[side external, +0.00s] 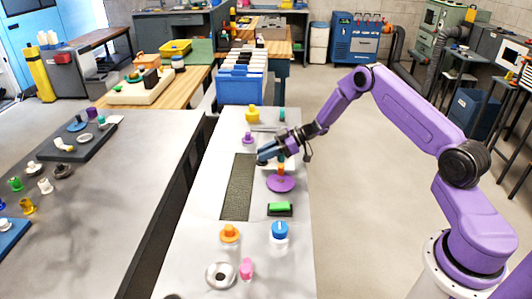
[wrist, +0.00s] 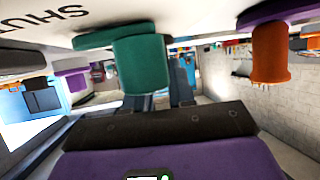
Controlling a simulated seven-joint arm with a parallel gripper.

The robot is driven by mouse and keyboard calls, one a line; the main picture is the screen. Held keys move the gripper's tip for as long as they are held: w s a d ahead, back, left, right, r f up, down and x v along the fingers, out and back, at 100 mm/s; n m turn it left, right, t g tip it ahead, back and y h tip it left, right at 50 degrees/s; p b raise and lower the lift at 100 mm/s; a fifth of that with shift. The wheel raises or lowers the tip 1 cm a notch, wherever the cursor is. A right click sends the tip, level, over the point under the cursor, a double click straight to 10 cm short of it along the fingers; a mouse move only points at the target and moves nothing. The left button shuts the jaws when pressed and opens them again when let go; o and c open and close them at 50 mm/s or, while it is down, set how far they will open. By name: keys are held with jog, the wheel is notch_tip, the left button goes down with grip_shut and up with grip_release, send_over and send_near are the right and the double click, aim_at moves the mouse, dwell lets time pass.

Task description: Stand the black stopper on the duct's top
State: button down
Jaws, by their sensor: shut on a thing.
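My gripper (side external: 266,157) is low over the bench, beside the right edge of the dark mesh strip (side external: 238,190). It is shut on a small dark thing at its tips, which looks like the black stopper; its shape is not clear. In the wrist view the fingers (wrist: 160,100) reach away behind a teal stopper (wrist: 142,64), which hides what is between them. I cannot tell for sure which part is the duct's top.
A purple disc with an orange handle (side external: 281,181) stands close in front of my gripper. A yellow stopper (side external: 252,114) is behind. The mesh strip is clear.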

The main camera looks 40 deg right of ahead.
jog(key=c, duration=1)
grip_release()
jog(key=shift+f, duration=0.1)
jog(key=shift+o, duration=0.2)
